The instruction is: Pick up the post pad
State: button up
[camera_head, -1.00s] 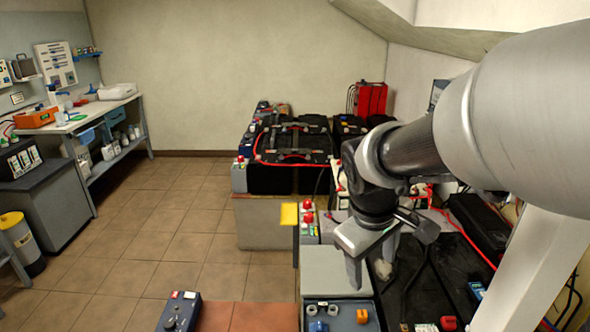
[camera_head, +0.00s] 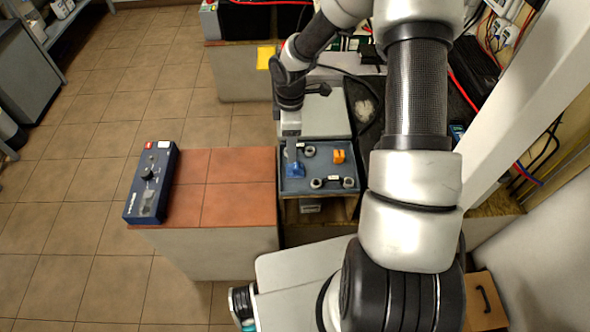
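A blue-grey tray (camera_head: 313,186) holds several small parts. A blue piece (camera_head: 294,170) lies at its left and an orange piece (camera_head: 339,156) at its right. A grey part with round ends (camera_head: 332,182) lies at the front, and another ring-like grey part (camera_head: 309,151) at the back. I cannot tell which, if any, is the post pad. My gripper (camera_head: 292,152) points down over the tray's back left, close above the blue piece. Its fingers overlap in this view, so its opening and any contact are hidden.
A pale grey surface (camera_head: 318,110) lies behind the tray. A yellow piece (camera_head: 265,57) stands further back. Open floor is at left.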

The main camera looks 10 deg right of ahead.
send_over(295, 165)
jog(key=f, duration=0.3)
jog(key=a+f, duration=0.1)
jog(key=f, duration=0.1)
jog(key=shift+w+f+b, duration=0.1)
jog(key=shift+w+b, duration=0.2)
jog(key=shift+w, duration=0.05)
jog(key=shift+s+d+f+b, duration=0.1)
jog(key=shift+d+f+b, duration=0.1)
jog(key=shift+f, duration=0.7)
jog(key=shift+s+d+f+b, duration=0.1)
jog(key=shift+d+f, duration=0.05)
jog(key=shift+f, duration=0.75)
jog(key=shift+s+d+f+b, duration=0.1)
jog(key=shift+d+f, duration=0.1)
jog(key=shift+f, duration=0.7)
jog(key=shift+c, duration=0.2)
jog(key=shift+r, duration=0.1)
jog(key=c, duration=1.1)
